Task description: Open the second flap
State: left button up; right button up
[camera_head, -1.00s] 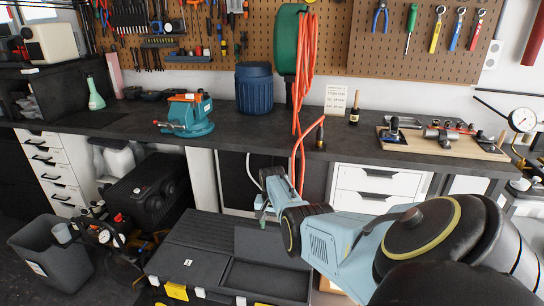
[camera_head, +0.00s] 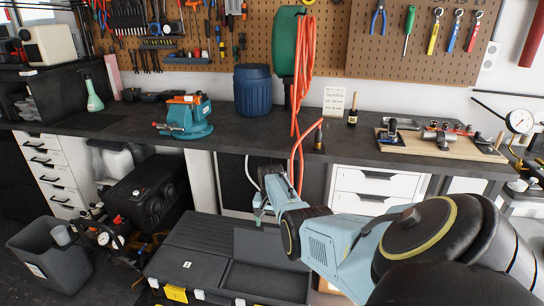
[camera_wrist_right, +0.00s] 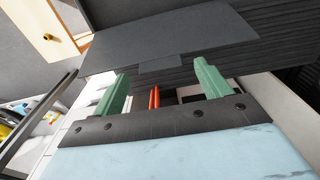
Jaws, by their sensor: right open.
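A dark grey toolbox (camera_head: 200,232) with a ribbed top stands low in front of the bench in the head view. Its left flap (camera_head: 190,268) lies flat and shut. On the right side a flap panel (camera_head: 258,243) stands raised behind an open recess (camera_head: 265,283). My right gripper (camera_head: 262,208) is above and behind that raised panel. In the right wrist view my right gripper (camera_wrist_right: 162,84) has its green fingers apart, with nothing held. A dark panel with a small tab (camera_wrist_right: 170,45) lies just beyond the fingertips; contact cannot be told. My left gripper is out of view.
The workbench (camera_head: 240,133) stands behind the toolbox, with white drawers (camera_head: 375,185) beneath. An orange hose (camera_head: 301,90) hangs near my right arm. A black machine (camera_head: 148,195) and a grey bin (camera_head: 50,258) stand left of the toolbox.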

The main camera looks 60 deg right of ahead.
aim_at(272, 238)
notch_tip(272, 238, up, 12)
jog(key=p, duration=0.3)
jog(key=shift+s+a, duration=0.2)
jog(key=shift+a, duration=0.15)
jog(key=shift+f, duration=0.1)
